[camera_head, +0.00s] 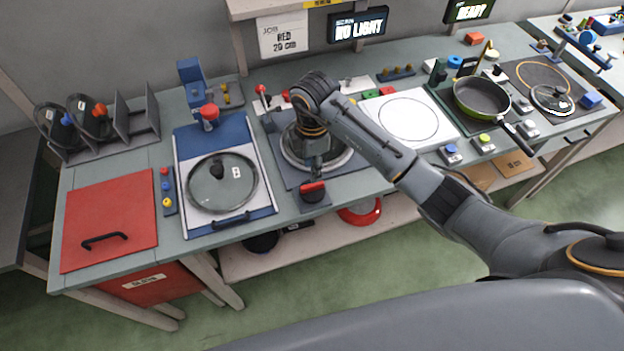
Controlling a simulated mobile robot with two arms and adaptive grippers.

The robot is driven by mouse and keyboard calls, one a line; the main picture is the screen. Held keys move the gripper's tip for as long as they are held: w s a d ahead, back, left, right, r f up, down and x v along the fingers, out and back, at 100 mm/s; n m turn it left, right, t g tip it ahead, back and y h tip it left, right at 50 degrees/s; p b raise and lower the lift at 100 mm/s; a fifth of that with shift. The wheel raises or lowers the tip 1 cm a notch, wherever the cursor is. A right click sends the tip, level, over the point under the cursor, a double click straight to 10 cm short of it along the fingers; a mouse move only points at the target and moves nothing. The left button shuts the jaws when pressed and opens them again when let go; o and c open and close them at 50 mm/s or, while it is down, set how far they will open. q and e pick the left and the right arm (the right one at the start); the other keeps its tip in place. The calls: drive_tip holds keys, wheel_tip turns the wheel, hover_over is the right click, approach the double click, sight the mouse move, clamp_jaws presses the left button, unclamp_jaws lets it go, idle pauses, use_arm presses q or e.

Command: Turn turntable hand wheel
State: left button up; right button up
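The turntable (349,159) is a round grey disc on a dark square plate in the middle of the bench, partly hidden by my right arm. At its front edge is a small dark hand wheel (314,198) with a red handle (313,186). My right gripper (318,172) points down just above and behind the red handle. The fingers are small and dark, so I cannot tell whether they are shut or touching the handle. My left gripper is not in view.
Left of the turntable is a blue-and-white station with a glass lid (222,190), then a red hatch (110,222). To the right are a white plate (404,118) and a green pan (481,99) whose handle points forward. A red-handled lever (262,92) stands behind the turntable.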

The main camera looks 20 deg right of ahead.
sight(312, 185)
wheel_tip(312, 185, down, 7)
drive_tip(key=shift+f+p, duration=0.2)
drive_tip(key=shift+p, duration=0.45)
clamp_jaws()
